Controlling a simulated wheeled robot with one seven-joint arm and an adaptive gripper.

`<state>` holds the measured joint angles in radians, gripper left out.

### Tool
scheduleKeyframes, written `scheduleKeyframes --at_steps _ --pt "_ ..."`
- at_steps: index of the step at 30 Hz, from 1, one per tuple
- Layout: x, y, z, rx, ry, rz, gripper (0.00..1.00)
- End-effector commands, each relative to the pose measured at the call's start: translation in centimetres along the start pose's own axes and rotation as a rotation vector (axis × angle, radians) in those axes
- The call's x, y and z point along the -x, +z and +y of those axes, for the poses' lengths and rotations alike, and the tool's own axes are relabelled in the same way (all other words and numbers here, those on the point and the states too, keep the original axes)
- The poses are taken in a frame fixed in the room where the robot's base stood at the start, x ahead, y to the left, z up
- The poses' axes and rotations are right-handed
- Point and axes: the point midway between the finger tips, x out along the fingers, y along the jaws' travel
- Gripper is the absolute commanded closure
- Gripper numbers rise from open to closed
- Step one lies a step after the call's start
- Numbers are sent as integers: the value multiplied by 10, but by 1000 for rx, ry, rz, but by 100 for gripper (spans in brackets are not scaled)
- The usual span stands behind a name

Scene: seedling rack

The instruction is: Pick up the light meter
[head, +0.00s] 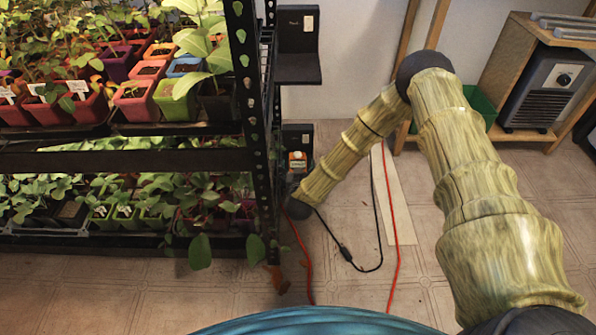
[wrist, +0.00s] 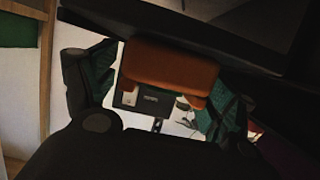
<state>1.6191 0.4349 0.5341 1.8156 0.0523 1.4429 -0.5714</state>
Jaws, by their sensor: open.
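A small orange and white device (head: 297,161), which looks like the light meter, stands on the lower black wall bracket beside the rack post. In the wrist view an orange-brown block (wrist: 170,72), apparently the same device, lies between my fingers. My gripper (wrist: 168,85) is open, with one teal-padded finger on each side of the block. I cannot tell whether either finger touches it. In the head view my gripper (head: 296,186) is small and dark, close in front of the bracket, and its fingers are hard to make out.
The black rack (head: 130,160) with several seedling pots stands close on the left. An upper black bracket (head: 298,68) is above. Red and black cables (head: 345,254) run over the floor. A wooden shelf with a heater (head: 538,88) stands at right. The central floor is otherwise fairly clear.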

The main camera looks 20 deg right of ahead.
Motion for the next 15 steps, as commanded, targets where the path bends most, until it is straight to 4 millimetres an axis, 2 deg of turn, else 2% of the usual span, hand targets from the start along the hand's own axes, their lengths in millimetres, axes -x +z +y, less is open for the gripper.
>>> scheduleKeyframes --at_steps 3,10,11,15 --pt "-10 1 1 0 1 1 16" --pt "-11 -1 0 0 0 0 16" --pt "-11 -1 0 0 0 0 18" --pt "-11 -1 0 0 0 0 43"
